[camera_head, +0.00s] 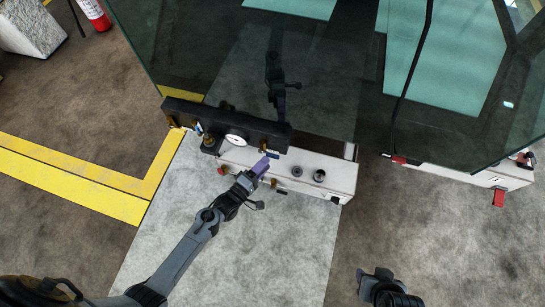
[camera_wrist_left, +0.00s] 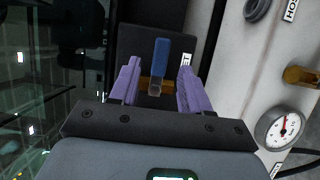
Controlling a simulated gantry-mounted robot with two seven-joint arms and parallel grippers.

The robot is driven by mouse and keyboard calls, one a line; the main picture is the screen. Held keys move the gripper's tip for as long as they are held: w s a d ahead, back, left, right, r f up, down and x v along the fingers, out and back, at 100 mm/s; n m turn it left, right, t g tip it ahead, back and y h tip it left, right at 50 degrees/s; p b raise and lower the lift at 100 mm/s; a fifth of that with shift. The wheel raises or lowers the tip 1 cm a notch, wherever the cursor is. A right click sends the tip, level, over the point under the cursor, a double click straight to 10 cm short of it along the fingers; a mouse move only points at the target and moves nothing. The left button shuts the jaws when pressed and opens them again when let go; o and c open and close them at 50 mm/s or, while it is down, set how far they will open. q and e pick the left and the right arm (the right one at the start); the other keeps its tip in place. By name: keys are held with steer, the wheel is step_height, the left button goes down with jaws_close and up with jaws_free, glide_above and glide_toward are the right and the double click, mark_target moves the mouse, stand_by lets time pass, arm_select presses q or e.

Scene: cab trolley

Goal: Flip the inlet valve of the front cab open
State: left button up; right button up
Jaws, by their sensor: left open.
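The inlet valve has a blue lever (camera_wrist_left: 161,52) on a brass body (camera_wrist_left: 150,84), mounted on a black panel; its label is partly covered, with only its end showing. In the left wrist view the lever stands between the purple fingers of my open left gripper (camera_wrist_left: 159,72), with a gap on each side.
A pressure gauge (camera_head: 236,140) and more brass valves sit along the panel. The grey floor in front is clear.

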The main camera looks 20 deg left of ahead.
mark_target(272, 154)
arm_select(q)
steer(key=b+x, duration=0.2)
steer(key=x, duration=0.3)
steer(key=shift+w+d, duration=0.1)
steer(key=shift+w, duration=0.2)
steer(key=shift+c, duration=0.5)
jaws_close()
